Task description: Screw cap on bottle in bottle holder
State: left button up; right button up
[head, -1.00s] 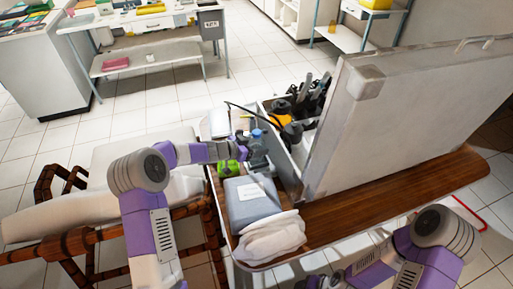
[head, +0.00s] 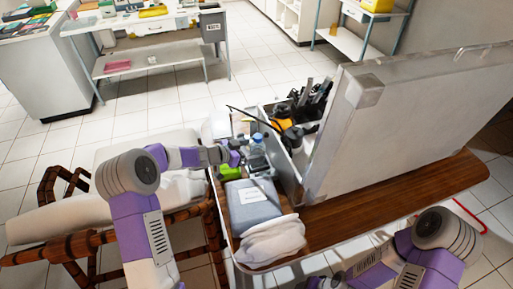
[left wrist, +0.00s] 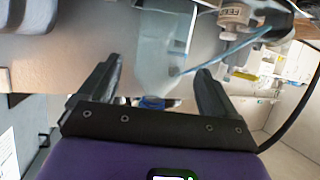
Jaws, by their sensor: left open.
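A clear bottle (head: 258,149) with a blue cap (head: 257,137) stands upright in the open case on the wooden table. In the left wrist view the pale, see-through bottle (left wrist: 160,65) shows beyond and between the fingers, with its blue cap (left wrist: 151,102) low in the picture. My left gripper (head: 241,151) is open and empty, just left of the bottle; its fingers also show apart in the left wrist view (left wrist: 160,85). The bottle's base and its holder are hard to make out. My right arm enters at the lower right, with its gripper outside the picture.
A green item (head: 230,172), a blue-grey box (head: 251,203) and a white cloth bundle (head: 270,241) lie nearer. Dark tools (head: 305,100) and a yellow-orange item (head: 291,135) stand behind. The raised case lid (head: 380,125) blocks the right. Bare wood (head: 400,205) lies in front of it.

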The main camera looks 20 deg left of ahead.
pick_arm(q)
jog(key=v, duration=0.3)
jog(key=shift+s+a+r+p, duration=0.15)
jog(key=shift+s+p, duration=0.1)
jog(key=shift+p, duration=0.15)
